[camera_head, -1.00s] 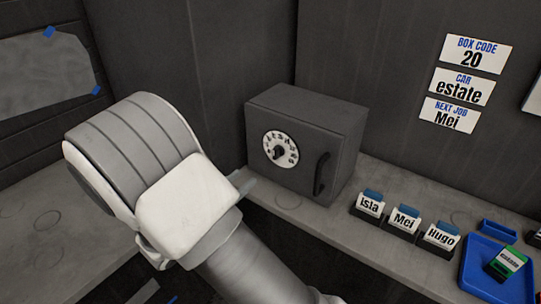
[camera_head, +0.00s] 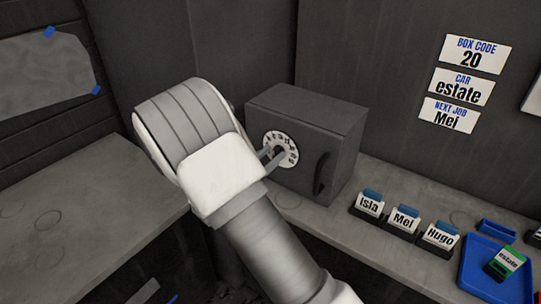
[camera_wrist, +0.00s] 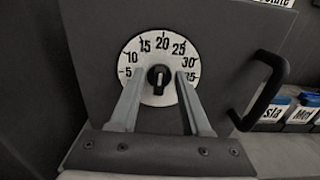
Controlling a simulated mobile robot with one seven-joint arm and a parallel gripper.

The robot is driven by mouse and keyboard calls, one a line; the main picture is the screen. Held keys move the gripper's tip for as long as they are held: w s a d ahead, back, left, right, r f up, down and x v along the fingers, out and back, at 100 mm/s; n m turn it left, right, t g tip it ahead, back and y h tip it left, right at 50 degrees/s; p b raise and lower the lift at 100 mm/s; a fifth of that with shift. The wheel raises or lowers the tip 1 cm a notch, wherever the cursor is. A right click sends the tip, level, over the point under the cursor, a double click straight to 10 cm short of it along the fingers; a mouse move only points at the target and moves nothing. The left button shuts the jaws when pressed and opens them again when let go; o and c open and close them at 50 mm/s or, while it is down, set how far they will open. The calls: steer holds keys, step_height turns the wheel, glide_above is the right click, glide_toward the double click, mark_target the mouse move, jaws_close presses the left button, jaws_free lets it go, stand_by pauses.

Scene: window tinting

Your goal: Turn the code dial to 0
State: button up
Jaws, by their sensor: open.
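The code dial (camera_wrist: 127,50) is a white disc with black numbers on the front of a dark grey box (camera_head: 317,122). It also shows in the head view (camera_head: 290,143), partly behind my fingers. In the head view my gripper (camera_head: 275,155) is at the dial; contact cannot be told.
A dark handle (camera_head: 321,173) stands out from the box, right of the dial. Name cards (camera_head: 404,219) and a blue tray (camera_head: 478,268) are on the bench to the right. A wall sign (camera_head: 475,54) reads "BOX CODE 20".

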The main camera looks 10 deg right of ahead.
jaws_close()
steer(key=shift+r+n+p, duration=0.1)
steer(key=shift+n+p, duration=0.2)
steer(key=shift+p, duration=0.1)
steer(key=n+p, duration=0.3)
steer(key=shift+a+r+n+p, duration=0.1)
steer(key=shift+a+n+p, duration=0.05)
steer(key=shift+n+p, duration=0.2)
steer(key=n+p, duration=0.4)
steer(key=n, duration=0.1)
steer(key=shift+w+a, duration=0.15)
steer(key=shift+w, duration=0.05)
steer(key=shift+f+n+p, duration=0.3)
steer(key=shift+n+p, duration=0.75)
steer(key=shift+n, duration=1.4)
steer(key=shift+f+n+p, duration=0.3)
steer(key=shift+n+p, duration=0.7)
steer(key=shift+n, duration=1.45)
steer(key=shift+f+n+p, duration=0.3)
steer(key=shift+n+p, duration=0.75)
steer(key=shift+n, duration=1.4)
